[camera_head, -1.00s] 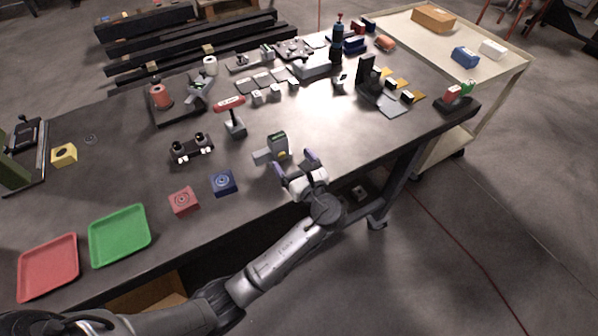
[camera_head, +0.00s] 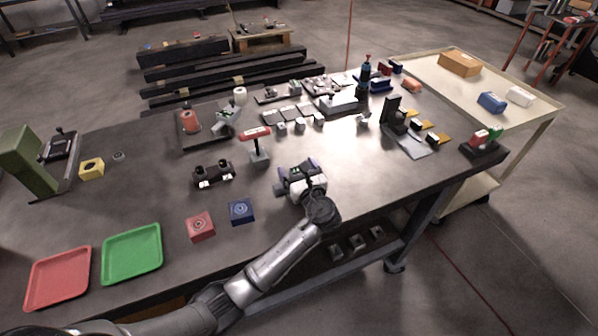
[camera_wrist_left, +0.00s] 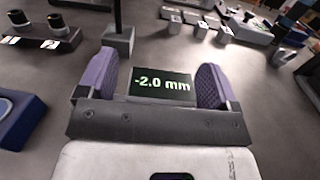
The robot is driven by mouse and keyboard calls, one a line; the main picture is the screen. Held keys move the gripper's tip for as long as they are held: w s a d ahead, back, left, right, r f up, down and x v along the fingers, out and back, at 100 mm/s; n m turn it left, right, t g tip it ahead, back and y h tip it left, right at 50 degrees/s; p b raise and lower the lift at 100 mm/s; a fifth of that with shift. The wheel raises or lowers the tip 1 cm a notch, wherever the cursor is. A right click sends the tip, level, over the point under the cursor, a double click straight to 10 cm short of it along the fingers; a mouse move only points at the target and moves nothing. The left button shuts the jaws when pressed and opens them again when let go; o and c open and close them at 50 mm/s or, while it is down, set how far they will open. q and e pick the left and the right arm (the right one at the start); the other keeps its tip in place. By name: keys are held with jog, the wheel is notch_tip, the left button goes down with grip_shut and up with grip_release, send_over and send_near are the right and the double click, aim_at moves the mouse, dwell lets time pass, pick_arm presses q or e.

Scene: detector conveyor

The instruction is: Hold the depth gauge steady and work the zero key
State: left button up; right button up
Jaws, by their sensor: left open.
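The depth gauge (camera_head: 294,176) stands near the front edge of the bench, mostly hidden by my left gripper (camera_head: 297,170) in the head view. In the left wrist view, its dark display (camera_wrist_left: 161,86) reads -2.0 mm in green digits. My left gripper (camera_wrist_left: 156,78) is open, with one purple-padded finger on each side of the display. Small gaps seem to show beside the display; I cannot tell if either finger touches the gauge. I cannot make out the zero key. My right gripper is not in view.
The bench right of the gauge is clear.

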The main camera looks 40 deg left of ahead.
pick_arm(q)
jog(key=c, duration=1.2)
jog(key=shift+c, duration=0.3)
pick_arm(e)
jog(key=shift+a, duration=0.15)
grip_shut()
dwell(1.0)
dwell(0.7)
